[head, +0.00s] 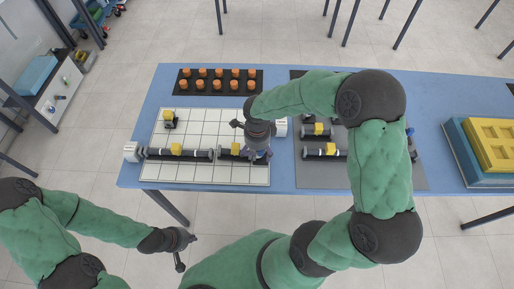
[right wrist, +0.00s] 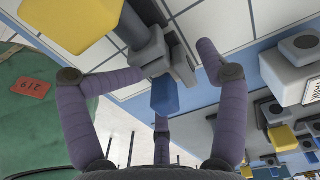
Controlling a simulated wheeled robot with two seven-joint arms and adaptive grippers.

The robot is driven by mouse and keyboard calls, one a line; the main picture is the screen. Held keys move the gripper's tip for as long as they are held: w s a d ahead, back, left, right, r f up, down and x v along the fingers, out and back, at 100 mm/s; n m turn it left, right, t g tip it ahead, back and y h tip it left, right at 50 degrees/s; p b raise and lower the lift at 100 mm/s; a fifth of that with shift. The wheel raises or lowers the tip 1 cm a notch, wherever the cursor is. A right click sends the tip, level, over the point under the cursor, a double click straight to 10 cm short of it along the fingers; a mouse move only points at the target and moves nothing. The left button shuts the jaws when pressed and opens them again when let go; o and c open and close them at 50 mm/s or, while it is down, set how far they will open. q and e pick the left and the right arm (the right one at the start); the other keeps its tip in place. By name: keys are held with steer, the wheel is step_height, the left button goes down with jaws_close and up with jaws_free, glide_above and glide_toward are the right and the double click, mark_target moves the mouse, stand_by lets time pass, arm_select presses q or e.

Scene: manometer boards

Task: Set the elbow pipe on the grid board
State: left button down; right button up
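The white grid board (head: 205,174) lies on the blue table. A long dark pipe with a yellow block (head: 177,149) and a shorter piece with a yellow block (head: 235,148) lie along it in a row. My right gripper (head: 260,152) is low over the board's right edge. In the right wrist view a grey fitting with a blue end (right wrist: 165,95), apparently the elbow pipe, sits between the spread fingers of my right gripper (right wrist: 182,55). The right finger is apart from it; the left fingertip is close, contact unclear. My left gripper (head: 183,250) is open and empty, off the table's front.
White end blocks stand at the board's left (head: 131,152) and right (head: 281,127). A dark mat (head: 330,178) with several pipe parts lies to the right, partly behind my right arm. A black tray (head: 194,91) of orange caps is behind. A yellow-topped crate (head: 463,158) stands far right.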

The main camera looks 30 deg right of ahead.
mark_target(257, 152)
steer(key=shift+r, duration=0.3)
steer(key=shift+r, duration=0.15)
steer(key=shift+w+r+p, duration=0.1)
steer(key=shift+r+p, duration=0.3)
steer(key=shift+p, duration=0.2)
step_height(257, 152, up, 12)
steer(key=p, duration=0.3)
steer(key=shift+r, duration=0.2)
